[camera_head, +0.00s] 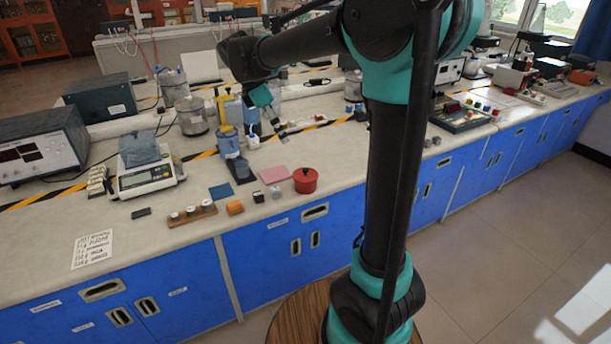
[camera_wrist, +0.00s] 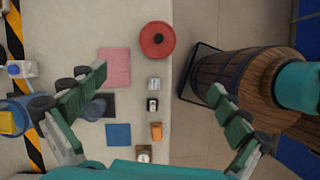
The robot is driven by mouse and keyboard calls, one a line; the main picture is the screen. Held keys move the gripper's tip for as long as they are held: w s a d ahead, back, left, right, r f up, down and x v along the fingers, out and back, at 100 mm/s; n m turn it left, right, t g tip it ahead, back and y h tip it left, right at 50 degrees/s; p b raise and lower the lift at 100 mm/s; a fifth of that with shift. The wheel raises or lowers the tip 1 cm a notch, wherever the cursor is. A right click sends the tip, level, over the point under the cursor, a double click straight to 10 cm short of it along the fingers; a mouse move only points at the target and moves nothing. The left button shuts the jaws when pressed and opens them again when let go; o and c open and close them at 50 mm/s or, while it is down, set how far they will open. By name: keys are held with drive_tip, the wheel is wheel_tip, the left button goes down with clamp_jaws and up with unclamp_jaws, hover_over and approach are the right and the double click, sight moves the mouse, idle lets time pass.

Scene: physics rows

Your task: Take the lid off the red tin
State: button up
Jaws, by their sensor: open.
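The red tin (camera_head: 305,181) stands upright on the bench near its front edge, with its red lid on top and a dark knob in the middle. In the wrist view the lid (camera_wrist: 157,40) shows from above at the top centre, with the dark knob near its middle. My gripper (camera_head: 283,134) hangs above the bench, behind and to the left of the tin. In the wrist view my gripper (camera_wrist: 160,88) has its fingers wide apart and nothing between them that it touches. The tin lies beyond the fingertips.
A pink mat (camera_head: 275,174), a blue mat (camera_head: 221,191), an orange block (camera_head: 235,207) and small weights lie left of the tin. A blue-and-yellow device (camera_head: 229,143) stands behind them. A balance (camera_head: 147,176) is farther left. The bench is clear right of the tin.

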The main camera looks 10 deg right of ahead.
approach(302, 175)
drive_tip(key=shift+d+f, duration=0.9)
drive_tip(key=shift+f, duration=0.1)
drive_tip(key=x, duration=0.4)
drive_tip(key=shift+w+r, duration=0.1)
drive_tip(key=shift+w, duration=0.15)
drive_tip(key=shift+d+f, duration=0.3)
drive_tip(key=shift+f, duration=0.35)
drive_tip(key=shift+c, duration=0.2)
drive_tip(key=c, duration=1.1)
